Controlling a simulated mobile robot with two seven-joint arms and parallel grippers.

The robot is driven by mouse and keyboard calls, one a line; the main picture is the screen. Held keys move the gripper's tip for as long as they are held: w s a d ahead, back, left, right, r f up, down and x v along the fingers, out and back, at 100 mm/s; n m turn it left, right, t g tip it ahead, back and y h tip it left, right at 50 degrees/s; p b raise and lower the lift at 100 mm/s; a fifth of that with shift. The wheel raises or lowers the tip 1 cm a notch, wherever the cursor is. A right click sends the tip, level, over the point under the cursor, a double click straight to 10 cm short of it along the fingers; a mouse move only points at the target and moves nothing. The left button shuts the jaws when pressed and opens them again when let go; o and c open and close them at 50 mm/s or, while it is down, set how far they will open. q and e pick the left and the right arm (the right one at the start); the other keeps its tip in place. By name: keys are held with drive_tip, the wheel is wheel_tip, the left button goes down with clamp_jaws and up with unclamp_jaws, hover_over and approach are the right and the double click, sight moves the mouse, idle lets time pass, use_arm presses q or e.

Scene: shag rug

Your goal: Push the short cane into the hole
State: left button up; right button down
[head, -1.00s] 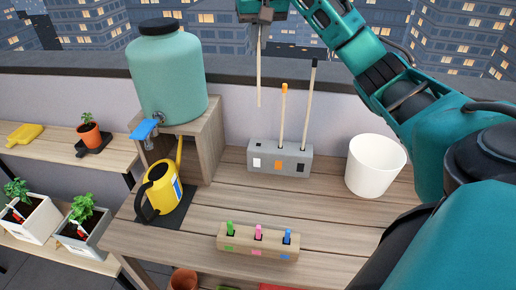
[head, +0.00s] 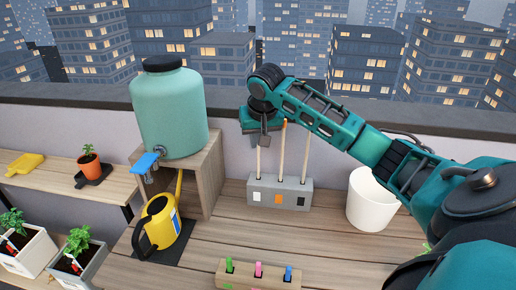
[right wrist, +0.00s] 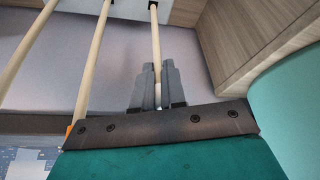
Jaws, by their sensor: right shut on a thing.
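My right gripper (head: 264,143) is shut on a pale wooden cane (head: 259,162) and holds it upright over the grey block (head: 266,206). The cane's lower end meets the block top at the white-marked place. In the right wrist view, the fingers (right wrist: 158,88) grip the cane (right wrist: 155,38), whose end is at a dark hole. The depth cannot be told. An orange-tipped cane (head: 281,155) and another cane (head: 306,152) stand in the orange-marked and black-marked places. The arm hides the upper part of the latter. My left gripper is not in view.
A white pot (head: 370,203) stands right of the block, close below my arm. A teal water tank (head: 168,115) on a wooden stand (head: 208,175) and a yellow watering can (head: 160,222) are at left. A wooden marker holder (head: 240,273) lies in front. Planks between are clear.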

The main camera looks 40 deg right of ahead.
sight(258, 149)
drive_tip(key=shift+f, duration=1.7)
drive_tip(key=c, duration=1.2)
unclamp_jaws()
drive_tip(key=v, duration=1.2)
drive_tip(key=shift+r, duration=0.2)
